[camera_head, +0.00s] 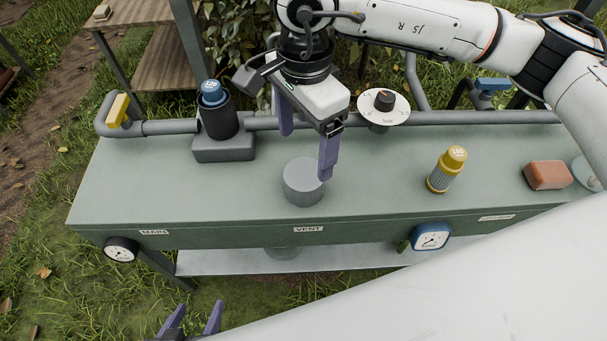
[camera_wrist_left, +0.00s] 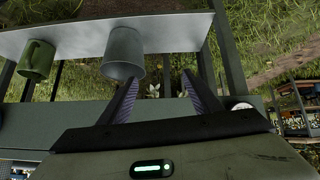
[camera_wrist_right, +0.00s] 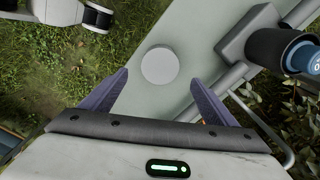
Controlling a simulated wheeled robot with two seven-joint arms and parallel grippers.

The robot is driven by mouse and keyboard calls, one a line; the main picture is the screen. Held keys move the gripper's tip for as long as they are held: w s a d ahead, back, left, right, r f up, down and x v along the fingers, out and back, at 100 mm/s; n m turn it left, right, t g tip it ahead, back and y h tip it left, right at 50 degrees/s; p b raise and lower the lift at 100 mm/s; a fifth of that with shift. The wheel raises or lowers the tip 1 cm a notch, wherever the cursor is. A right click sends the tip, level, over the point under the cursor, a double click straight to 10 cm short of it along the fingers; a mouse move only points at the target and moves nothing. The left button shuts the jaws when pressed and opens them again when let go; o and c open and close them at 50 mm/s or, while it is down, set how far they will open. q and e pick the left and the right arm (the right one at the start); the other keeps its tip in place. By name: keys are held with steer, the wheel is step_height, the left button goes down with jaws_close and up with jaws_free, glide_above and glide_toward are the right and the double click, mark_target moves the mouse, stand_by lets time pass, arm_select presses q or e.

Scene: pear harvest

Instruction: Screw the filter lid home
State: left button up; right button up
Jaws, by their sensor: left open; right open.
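A blue lid (camera_head: 211,92) with a white marking sits on top of a dark filter housing (camera_head: 219,122) at the back left of the bench. I cannot tell how tightly it sits. Both also show at the right of the right wrist view, the lid (camera_wrist_right: 303,58) and the housing (camera_wrist_right: 272,47). My right gripper (camera_head: 306,153) is open and empty, right of the housing and above a grey cylinder (camera_head: 303,182). The cylinder's round top (camera_wrist_right: 160,66) lies between the fingertips in the right wrist view. My left gripper (camera_head: 197,306) is open and empty, low in front of the bench.
A yellow-capped bottle (camera_head: 446,170) and a red-brown block (camera_head: 547,175) stand on the bench's right. A dial (camera_head: 384,107) and pipe (camera_head: 440,118) run behind. The left wrist view shows a grey cup (camera_wrist_left: 124,55) and green mug (camera_wrist_left: 37,60) on the lower shelf. The bench's front left is clear.

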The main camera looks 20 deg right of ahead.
mark_target(304, 174)
step_height(304, 174, down, 5)
steer(key=shift+r, duration=0.2)
steer(key=shift+f, duration=0.15)
step_height(304, 174, down, 4)
steer(key=shift+f+p, duration=0.2)
steer(key=shift+p, duration=0.25)
steer(key=shift+f, duration=0.4)
arm_select(q)
steer(key=shift+w+a+r, duration=0.2)
steer(key=shift+w+r, duration=0.2)
steer(key=shift+r, duration=0.2)
arm_select(e)
steer(key=c, duration=1.2)
step_height(304, 174, up, 9)
arm_select(q)
steer(key=shift+d+f, duration=0.15)
steer(key=shift+f, duration=0.1)
arm_select(e)
steer(key=shift+r, duration=0.55)
